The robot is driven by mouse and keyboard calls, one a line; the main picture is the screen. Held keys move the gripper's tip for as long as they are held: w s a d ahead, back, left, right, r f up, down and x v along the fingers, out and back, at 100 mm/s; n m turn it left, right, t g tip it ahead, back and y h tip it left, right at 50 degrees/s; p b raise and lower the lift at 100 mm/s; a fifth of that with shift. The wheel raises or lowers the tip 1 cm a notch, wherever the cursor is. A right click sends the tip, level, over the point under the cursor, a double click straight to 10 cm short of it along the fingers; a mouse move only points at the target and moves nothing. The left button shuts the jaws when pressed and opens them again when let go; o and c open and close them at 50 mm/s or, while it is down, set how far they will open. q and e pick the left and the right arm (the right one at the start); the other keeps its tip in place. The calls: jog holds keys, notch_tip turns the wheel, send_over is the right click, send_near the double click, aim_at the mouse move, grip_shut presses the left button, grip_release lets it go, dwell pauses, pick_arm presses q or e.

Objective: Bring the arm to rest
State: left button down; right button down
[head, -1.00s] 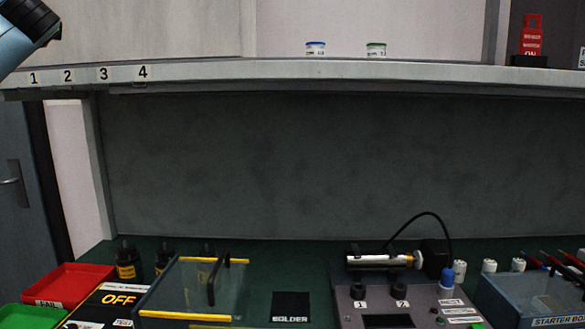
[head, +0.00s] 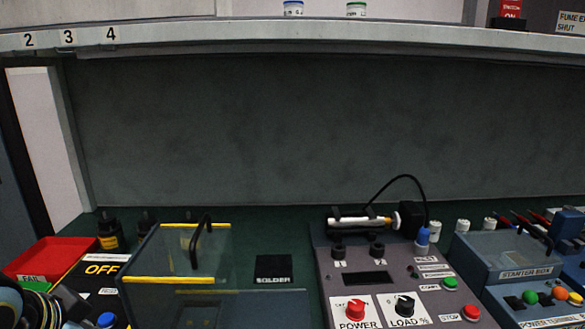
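Neither gripper shows in the head view. A dark blue and black rounded part (head: 28,306) at the bottom left corner looks like a piece of my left arm, cut off by the frame edge. What its gripper holds, if anything, is out of sight. My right arm is not in view. On the bench, a grey control box (head: 340,285) carries a white and brass tube (head: 362,221) lying across its back, with a black cable looping above. Its front has a red POWER knob (head: 356,310) and a black LOAD knob (head: 404,305).
A black SOLDER pad (head: 273,268) lies on the green bench. A starter box (head: 508,258) is at right. A long shelf (head: 300,39) crosses above.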

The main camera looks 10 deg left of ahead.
pick_arm(q)
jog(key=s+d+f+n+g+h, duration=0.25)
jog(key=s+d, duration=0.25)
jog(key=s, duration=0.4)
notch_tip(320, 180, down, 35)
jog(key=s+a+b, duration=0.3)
jog(key=b, duration=0.5)
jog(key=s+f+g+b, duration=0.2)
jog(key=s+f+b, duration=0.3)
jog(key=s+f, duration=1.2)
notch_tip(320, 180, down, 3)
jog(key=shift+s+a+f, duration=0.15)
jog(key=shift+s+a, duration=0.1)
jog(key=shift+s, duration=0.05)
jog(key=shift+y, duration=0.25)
